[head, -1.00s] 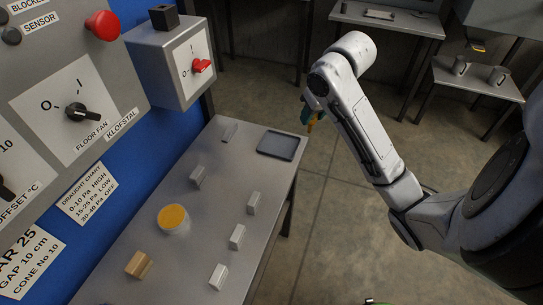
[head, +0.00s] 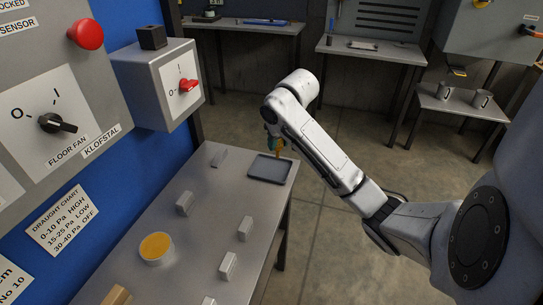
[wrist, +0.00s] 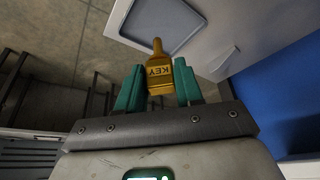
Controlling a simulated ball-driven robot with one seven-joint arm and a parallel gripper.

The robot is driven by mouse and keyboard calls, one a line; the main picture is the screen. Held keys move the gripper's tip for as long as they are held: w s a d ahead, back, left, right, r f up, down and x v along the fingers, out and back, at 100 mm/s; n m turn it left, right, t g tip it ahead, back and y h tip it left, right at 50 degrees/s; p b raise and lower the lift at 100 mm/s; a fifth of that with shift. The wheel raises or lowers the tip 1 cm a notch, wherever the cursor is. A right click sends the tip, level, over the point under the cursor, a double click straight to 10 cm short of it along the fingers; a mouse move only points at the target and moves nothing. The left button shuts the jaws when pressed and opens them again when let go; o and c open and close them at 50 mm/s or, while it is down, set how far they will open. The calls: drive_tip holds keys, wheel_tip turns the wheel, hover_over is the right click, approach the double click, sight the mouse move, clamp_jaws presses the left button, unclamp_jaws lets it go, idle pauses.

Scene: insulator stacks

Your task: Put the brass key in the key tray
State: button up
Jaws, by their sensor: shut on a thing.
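The brass key (wrist: 159,70), marked KEY, is held between the green fingers of my gripper (wrist: 158,85) in the wrist view, with its narrow end pointing away from the palm. The key tray (head: 270,169) is a flat, dark grey, rimmed tray at the table's far right corner. It looks empty. My gripper appears above the tray's far edge. The tray also shows beyond the key in the wrist view (wrist: 168,22).
Several small pale blocks (head: 184,204) stand on the table (head: 200,245), with a round yellow-topped pot (head: 157,248). A control box with a red switch (head: 187,86) and a large panel stand along the left. Open floor lies to the right.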

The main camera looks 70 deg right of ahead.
drive_tip(key=shift+w+x, duration=0.2)
drive_tip(key=shift+x, duration=1.75)
drive_tip(key=shift+w+x, duration=0.15)
drive_tip(key=shift+x, duration=1.8)
drive_tip(key=shift+a, duration=0.15)
drive_tip(key=o, duration=1.1)
drive_tip(key=v, duration=1.2)
drive_tip(key=shift+r, duration=0.1)
